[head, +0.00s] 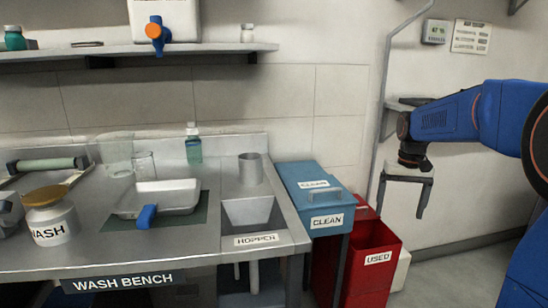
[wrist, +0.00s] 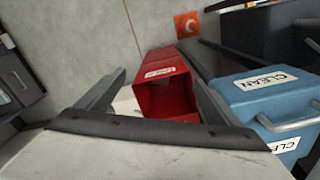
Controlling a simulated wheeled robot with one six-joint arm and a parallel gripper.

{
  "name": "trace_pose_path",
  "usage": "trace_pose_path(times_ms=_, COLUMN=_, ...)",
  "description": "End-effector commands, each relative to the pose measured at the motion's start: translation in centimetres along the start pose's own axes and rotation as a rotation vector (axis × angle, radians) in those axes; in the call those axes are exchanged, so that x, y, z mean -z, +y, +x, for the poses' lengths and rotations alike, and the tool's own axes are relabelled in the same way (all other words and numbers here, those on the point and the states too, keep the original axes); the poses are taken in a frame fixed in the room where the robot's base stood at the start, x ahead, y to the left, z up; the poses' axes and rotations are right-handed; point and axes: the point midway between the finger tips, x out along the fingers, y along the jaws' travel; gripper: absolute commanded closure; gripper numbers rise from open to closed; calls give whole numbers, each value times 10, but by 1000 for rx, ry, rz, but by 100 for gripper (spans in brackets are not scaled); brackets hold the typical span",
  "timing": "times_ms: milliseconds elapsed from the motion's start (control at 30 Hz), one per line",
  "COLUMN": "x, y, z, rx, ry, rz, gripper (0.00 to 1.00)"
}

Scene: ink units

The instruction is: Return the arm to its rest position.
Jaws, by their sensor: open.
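My gripper (head: 404,192) hangs at the right in the head view, below my blue arm. Its jaws are apart and nothing shows between them. It is in the air, to the right of the wash bench (head: 70,262) and above and to the right of the red USED bin (head: 372,262). In the wrist view my gripper (wrist: 152,95) shows two dark fingers spread wide, with the red bin (wrist: 165,65) beyond them.
A blue CLEAN box (head: 300,185) stands at the bench's right end; it also shows in the wrist view (wrist: 250,100). A metal tray (head: 165,197) with a blue-handled tool (head: 147,216) and a hopper (head: 248,212) are on the bench. Floor at the right is clear.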

Motion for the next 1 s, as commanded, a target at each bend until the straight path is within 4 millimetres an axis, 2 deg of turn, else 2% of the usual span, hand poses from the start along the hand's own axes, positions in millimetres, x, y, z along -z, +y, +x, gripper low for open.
trace_pose_path(times_ms=333, x=-32, y=-7, z=-9, rx=1, ry=34, rz=-19, gripper=13)
trace_pose_path(times_ms=567, x=-69, y=-13, z=-16, rx=4, ry=75, rz=-40, gripper=13)
trace_pose_path(times_ms=800, x=-134, y=-22, z=-20, rx=9, ry=149, rz=-78, gripper=13)
trace_pose_path(times_ms=1000, x=-190, y=-26, z=-13, rx=15, ry=211, rz=-111, gripper=13)
